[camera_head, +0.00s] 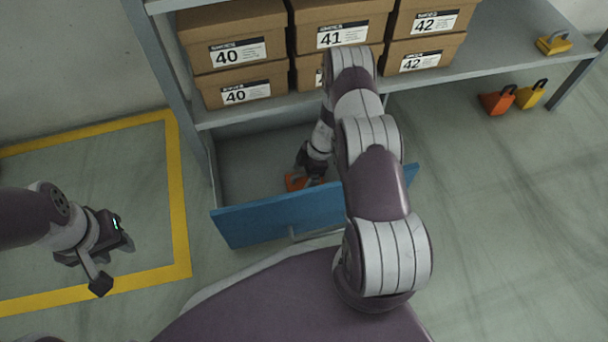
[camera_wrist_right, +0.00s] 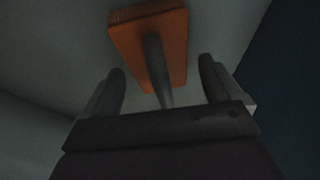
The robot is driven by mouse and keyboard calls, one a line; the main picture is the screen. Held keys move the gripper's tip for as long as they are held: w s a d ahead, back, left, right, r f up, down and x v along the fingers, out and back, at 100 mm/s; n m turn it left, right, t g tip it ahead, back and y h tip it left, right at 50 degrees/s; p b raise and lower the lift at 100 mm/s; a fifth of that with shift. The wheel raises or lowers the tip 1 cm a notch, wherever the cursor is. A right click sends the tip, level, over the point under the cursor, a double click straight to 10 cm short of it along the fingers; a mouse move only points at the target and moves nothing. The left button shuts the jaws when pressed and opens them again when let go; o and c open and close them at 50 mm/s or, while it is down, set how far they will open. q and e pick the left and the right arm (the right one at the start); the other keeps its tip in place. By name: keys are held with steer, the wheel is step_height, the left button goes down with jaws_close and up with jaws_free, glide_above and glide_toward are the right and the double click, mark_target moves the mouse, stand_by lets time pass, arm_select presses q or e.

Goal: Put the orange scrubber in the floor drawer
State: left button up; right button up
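The floor drawer (camera_head: 285,216), with its blue front, is pulled open under the shelf. The orange scrubber (camera_head: 295,181) is inside it, partly hidden by my right gripper (camera_head: 306,174), which reaches down over the drawer front. In the right wrist view my right gripper (camera_wrist_right: 163,85) is open, and the orange scrubber (camera_wrist_right: 172,32) shows beyond its fingers. The grey handle (camera_wrist_right: 156,65) stands between the fingers, with a gap on both sides. My left gripper (camera_head: 112,262) is open and empty at the left, over the floor.
A shelf (camera_head: 440,70) holds several shoe boxes (camera_head: 235,52) above the drawer. An orange block-like item (camera_head: 495,103) and a yellow one (camera_head: 529,97) with dark handles are on the floor at right; another yellow one (camera_head: 553,43) is on the shelf. Yellow tape (camera_head: 176,200) marks the left floor.

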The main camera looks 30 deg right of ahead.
steer(key=p+v, duration=0.7)
steer(key=v, duration=0.5)
steer(key=shift+p, duration=0.4)
steer(key=shift+r, duration=0.1)
